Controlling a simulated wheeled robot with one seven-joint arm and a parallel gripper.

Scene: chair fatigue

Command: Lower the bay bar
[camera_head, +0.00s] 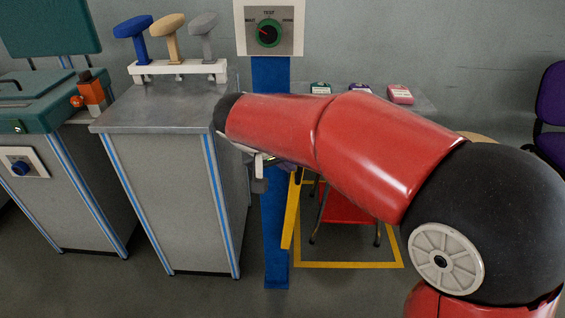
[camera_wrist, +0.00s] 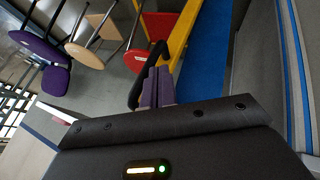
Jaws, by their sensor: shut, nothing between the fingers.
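The yellow bay bar (camera_head: 291,215) slants steeply beside the blue post (camera_head: 274,240); my red arm hides its upper part. In the wrist view the bar (camera_wrist: 184,32) runs from the top edge to just beyond my fingertips. My gripper (camera_wrist: 157,75) is shut and empty, its fingers close together near the bar's lower visible end. I cannot tell whether they touch it.
A grey cabinet (camera_head: 170,190) stands left of the post, with blue, tan and grey-handled pieces on a white rack (camera_head: 180,70). A test dial (camera_head: 269,33) is on the post. A red-seated chair (camera_head: 345,207) stands inside the yellow floor outline (camera_head: 350,265).

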